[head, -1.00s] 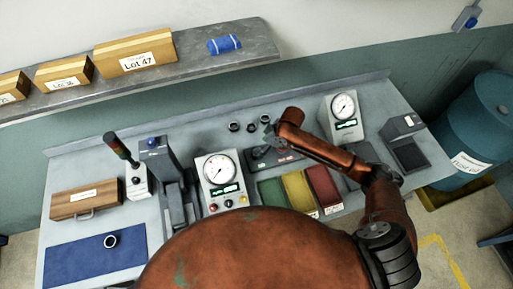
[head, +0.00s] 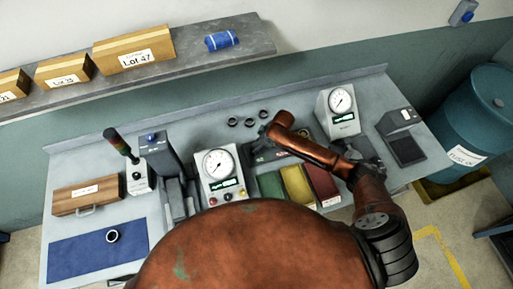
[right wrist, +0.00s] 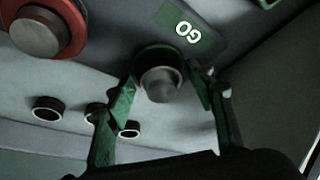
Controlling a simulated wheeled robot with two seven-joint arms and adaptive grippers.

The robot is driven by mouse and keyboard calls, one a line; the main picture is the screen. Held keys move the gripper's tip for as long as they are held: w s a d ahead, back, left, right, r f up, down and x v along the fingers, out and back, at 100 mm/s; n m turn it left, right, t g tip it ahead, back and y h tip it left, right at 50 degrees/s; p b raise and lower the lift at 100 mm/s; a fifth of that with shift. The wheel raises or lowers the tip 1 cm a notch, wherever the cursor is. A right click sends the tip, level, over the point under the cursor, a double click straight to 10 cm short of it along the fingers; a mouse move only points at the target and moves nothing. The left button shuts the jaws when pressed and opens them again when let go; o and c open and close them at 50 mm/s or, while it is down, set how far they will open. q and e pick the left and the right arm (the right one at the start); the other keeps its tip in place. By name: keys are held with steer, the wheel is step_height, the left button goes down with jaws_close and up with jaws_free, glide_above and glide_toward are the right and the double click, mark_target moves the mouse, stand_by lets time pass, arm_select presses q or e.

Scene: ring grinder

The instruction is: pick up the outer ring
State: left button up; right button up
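Three dark rings stand in a group at the back of the bench: a left one (head: 232,121), a middle one (head: 249,122) and a right one (head: 263,113). They also show in the right wrist view, low and left, one being a ring (right wrist: 46,108). Another ring (head: 113,236) lies on the blue mat (head: 75,262). I cannot tell which is the outer ring. My right gripper (right wrist: 165,82) is open, its fingers apart with a grey plug (right wrist: 160,84) marked GO between them in view; contact is unclear. My left gripper is out of view.
A red-collared plug (right wrist: 38,35) is near the GO plug. Green, yellow and red trays (head: 296,186) lie in front of the rings. Dial gauges (head: 217,165) (head: 341,101) stand either side. A wooden box (head: 85,196) stands behind the mat.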

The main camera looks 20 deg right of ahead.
steer(key=c, duration=1.1)
